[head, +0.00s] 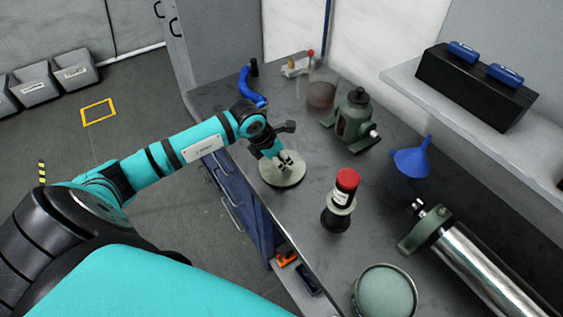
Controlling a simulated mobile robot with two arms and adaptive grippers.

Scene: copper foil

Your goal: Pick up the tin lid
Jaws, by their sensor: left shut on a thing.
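The tin lid (283,181) is a pale grey-green round disc over the dark workbench, near its left edge. My left gripper (284,163) reaches down from the left and is shut on the top of the lid. I cannot tell whether the lid rests on the bench or is slightly raised. A round, pale green tin (385,293) stands at the bottom of the view, partly cut off. My right gripper is not in view.
A red-capped bottle (346,188) stands right of the lid. Behind are a green device (354,116), a blue funnel (412,158) and a blue curved object (249,88). A metal cylinder (481,265) lies at right. The bench (295,232) is clear just in front of the lid.

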